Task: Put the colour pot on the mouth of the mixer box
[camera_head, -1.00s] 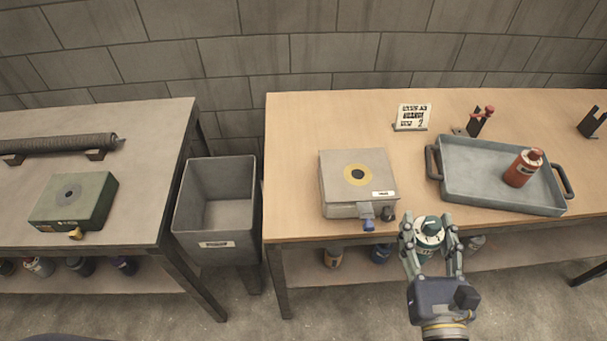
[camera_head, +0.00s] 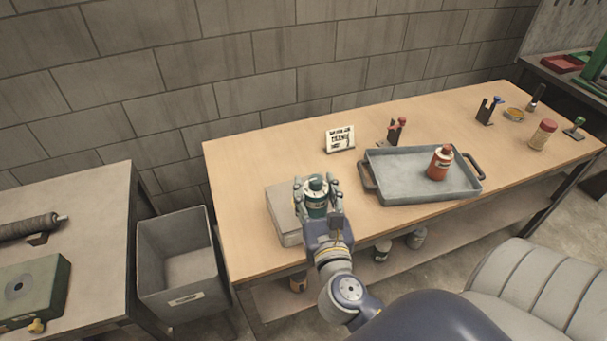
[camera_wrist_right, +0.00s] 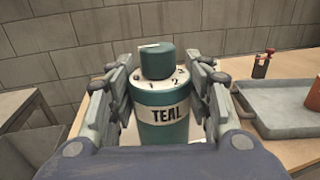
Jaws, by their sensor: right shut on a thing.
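The teal colour pot (camera_head: 316,208) is upright in my right gripper (camera_head: 317,192), whose two fingers are shut around its sides. In the right wrist view the pot (camera_wrist_right: 160,130) shows its dark teal cap, numbered white top and TEAL label between the fingers. The pale grey mixer box (camera_head: 281,212) sits on the wooden table behind the pot and gripper. They hide its mouth and much of its top. I cannot tell whether the pot touches the box or hangs above it. My left gripper is not in view.
A grey tray (camera_head: 395,186) with a red pot (camera_head: 440,162) stands right of the box. A label card (camera_head: 340,138) and a small holder (camera_head: 393,135) stand behind. A grey bin (camera_head: 185,275) and a green box (camera_head: 45,285) are at left.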

